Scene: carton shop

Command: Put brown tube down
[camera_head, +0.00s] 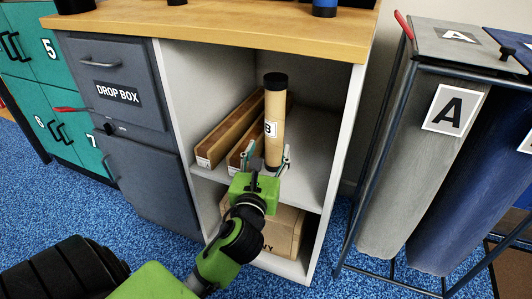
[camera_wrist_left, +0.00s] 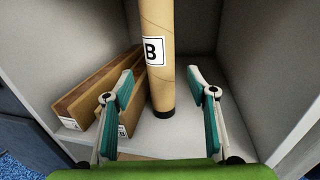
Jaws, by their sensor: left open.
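The brown tube (camera_head: 275,115) has black end caps and a white label with a "B". It stands upright on the upper shelf (camera_head: 305,165) of the open white cabinet. My left gripper (camera_head: 268,157) is in front of the tube's lower part. In the left wrist view the tube (camera_wrist_left: 160,75) stands between and beyond the fingers of my left gripper (camera_wrist_left: 163,90). The fingers are open, with a gap on both sides of the tube. Its bottom cap (camera_wrist_left: 163,113) is on the shelf. My right gripper is not in view.
Two long brown cartons (camera_head: 225,135) lie to the tube's left on the shelf. A cardboard box (camera_head: 285,232) is on the lower shelf. A drop box (camera_head: 117,93) adjoins the cabinet at left. A grey bin marked "A" (camera_head: 410,170) stands right. The shelf's right side is free.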

